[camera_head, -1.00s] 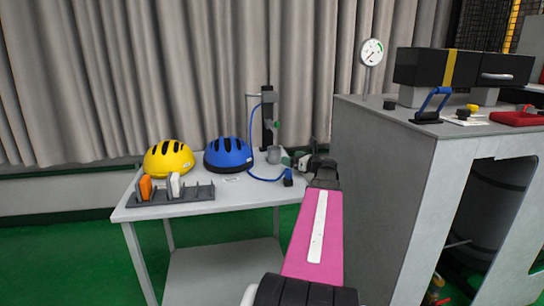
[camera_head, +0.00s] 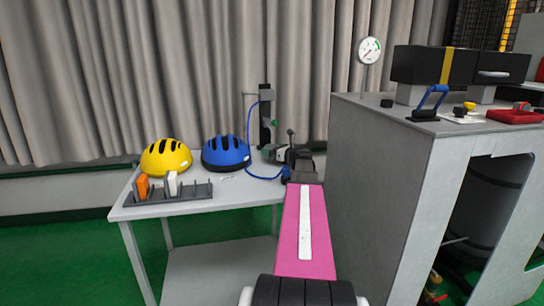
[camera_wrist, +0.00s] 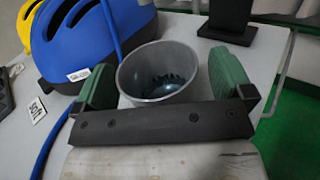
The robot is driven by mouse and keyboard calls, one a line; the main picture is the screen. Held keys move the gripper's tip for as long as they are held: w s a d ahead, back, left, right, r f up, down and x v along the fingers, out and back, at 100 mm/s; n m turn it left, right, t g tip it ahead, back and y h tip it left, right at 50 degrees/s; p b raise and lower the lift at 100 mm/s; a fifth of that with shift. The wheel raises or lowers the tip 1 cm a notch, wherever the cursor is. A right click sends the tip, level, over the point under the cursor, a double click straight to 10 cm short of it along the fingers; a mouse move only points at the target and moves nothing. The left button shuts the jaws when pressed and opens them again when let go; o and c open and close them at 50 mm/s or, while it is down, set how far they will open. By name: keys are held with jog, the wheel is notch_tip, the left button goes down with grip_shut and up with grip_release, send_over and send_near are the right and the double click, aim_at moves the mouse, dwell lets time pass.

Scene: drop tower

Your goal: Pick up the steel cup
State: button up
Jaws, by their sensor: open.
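The steel cup (camera_wrist: 160,72) is a grey, open-topped cup, seen from above in the wrist view. My gripper (camera_wrist: 163,80) is open, with one green finger pad on each side of the cup. The left pad appears very close to the cup wall; a gap shows at the right pad. I cannot tell whether either touches. In the head view my gripper (camera_head: 280,153) is over the right part of the white table (camera_head: 230,200), and the cup is mostly hidden or not clearly distinguishable there.
A blue helmet (camera_head: 226,153), a yellow helmet (camera_head: 166,157) and a slotted rack (camera_head: 170,193) stand left of the cup. A black upright stand (camera_head: 265,120) with a blue hose is behind it. A tall grey cabinet (camera_head: 375,180) stands close to my arm's right.

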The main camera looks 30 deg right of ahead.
jog(key=shift+w, duration=0.1)
jog(key=c, duration=1.1)
jog(key=shift+o, duration=0.2)
jog(key=shift+r, duration=0.5)
notch_tip(320, 180, up, 3)
jog(key=shift+f, duration=0.1)
jog(key=v, duration=1.8)
jog(key=shift+f, duration=0.15)
jog(key=shift+a, duration=0.1)
